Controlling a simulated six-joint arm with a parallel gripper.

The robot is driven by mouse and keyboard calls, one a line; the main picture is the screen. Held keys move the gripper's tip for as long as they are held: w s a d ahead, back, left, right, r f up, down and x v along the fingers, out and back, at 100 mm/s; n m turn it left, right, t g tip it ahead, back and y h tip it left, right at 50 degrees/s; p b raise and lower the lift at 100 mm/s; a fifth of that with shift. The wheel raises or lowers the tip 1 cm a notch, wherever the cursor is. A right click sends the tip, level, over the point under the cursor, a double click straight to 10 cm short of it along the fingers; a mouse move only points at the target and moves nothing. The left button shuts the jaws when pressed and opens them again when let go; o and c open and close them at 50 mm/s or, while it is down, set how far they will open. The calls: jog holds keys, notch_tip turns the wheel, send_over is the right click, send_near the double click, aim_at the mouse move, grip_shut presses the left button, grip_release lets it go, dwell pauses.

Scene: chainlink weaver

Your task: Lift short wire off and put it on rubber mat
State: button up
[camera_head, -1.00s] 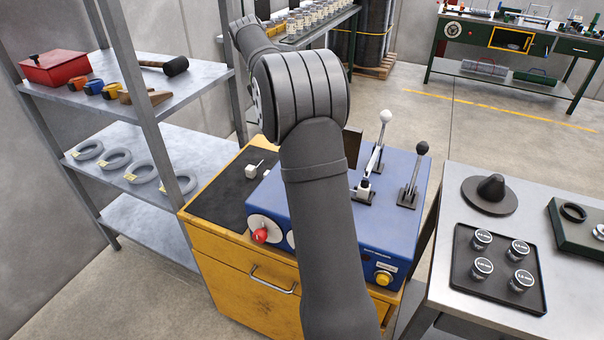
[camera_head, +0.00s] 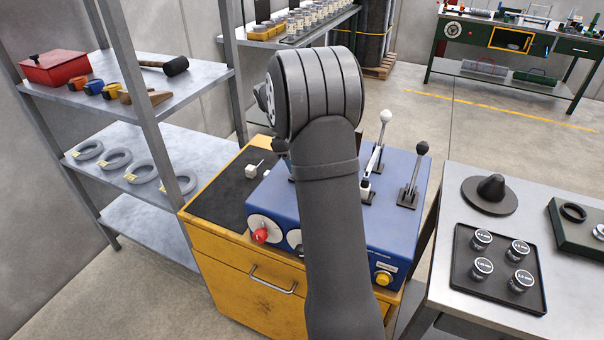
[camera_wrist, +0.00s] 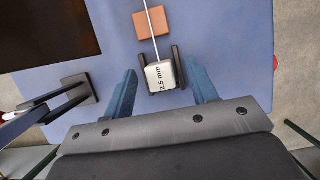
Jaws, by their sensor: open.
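In the wrist view, a thin pale wire (camera_wrist: 149,20) runs from the top edge over a brown block to a white block marked "2.5 mm" (camera_wrist: 160,77). That block sits in a dark holder on the blue machine top. My gripper (camera_wrist: 163,92) is open, with one blue finger on each side of the white block and holder, apart from both. The black rubber mat (camera_head: 222,194) lies on the yellow cabinet left of the machine in the head view. A small white block with a thin pin (camera_head: 251,171) is on it.
The blue machine (camera_head: 277,210) carries a white-knobbed lever (camera_head: 378,145) and a black-knobbed lever (camera_head: 413,170). A lever base (camera_wrist: 76,88) shows at left in the wrist view. The brown block (camera_wrist: 151,22) lies beyond the holder. The mat's near part is bare.

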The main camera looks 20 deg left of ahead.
jog(key=shift+d+f, duration=0.25)
jog(key=shift+f, duration=0.2)
jog(key=c, duration=1.1)
jog(key=shift+r, duration=0.1)
